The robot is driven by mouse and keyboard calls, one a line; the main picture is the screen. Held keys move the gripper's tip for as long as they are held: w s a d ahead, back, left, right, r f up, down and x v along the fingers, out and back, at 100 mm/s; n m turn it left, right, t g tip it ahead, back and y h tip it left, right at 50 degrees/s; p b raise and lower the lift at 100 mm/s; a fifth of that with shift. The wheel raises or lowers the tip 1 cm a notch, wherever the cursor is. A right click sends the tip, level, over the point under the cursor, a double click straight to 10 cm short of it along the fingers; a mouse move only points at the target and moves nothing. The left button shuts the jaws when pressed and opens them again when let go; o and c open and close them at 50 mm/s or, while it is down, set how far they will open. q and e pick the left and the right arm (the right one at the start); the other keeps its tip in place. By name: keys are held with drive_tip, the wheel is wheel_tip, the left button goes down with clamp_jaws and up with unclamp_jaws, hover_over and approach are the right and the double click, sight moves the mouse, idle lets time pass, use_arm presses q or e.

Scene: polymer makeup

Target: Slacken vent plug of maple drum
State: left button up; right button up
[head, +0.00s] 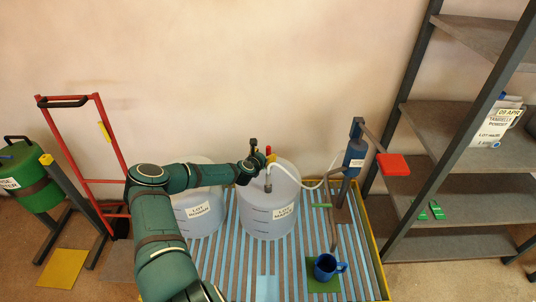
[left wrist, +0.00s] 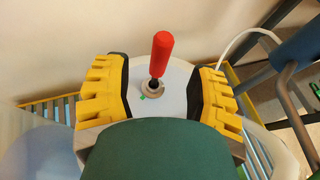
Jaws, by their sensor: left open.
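Two translucent drums stand side by side on the slatted platform, a left drum (head: 205,220) and a right drum (head: 268,222). Both carry white labels too small to read surely, so I cannot tell which is maple. My left gripper (head: 263,158) is at the top of the right drum. In the left wrist view, my left gripper (left wrist: 160,78) is open, its yellow-and-black fingers either side of a red-topped plug (left wrist: 161,55). The plug stands upright on the pale drum top, with gaps on both sides. A small green mark (left wrist: 142,97) lies beside its base. My right gripper is out of view.
A white hose (head: 310,186) runs from the right drum to a blue pump (head: 354,155) with a red handle pad (head: 393,164). A blue mug (head: 326,267) sits on a green mat. Shelving (head: 455,130) stands right; a red hand truck (head: 100,150) and green drum (head: 30,180) stand left.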

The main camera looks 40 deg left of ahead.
sight(267, 152)
use_arm(q)
drive_tip(key=shift+b+x, duration=0.5)
drive_tip(key=shift+x, duration=2.05)
clamp_jaws()
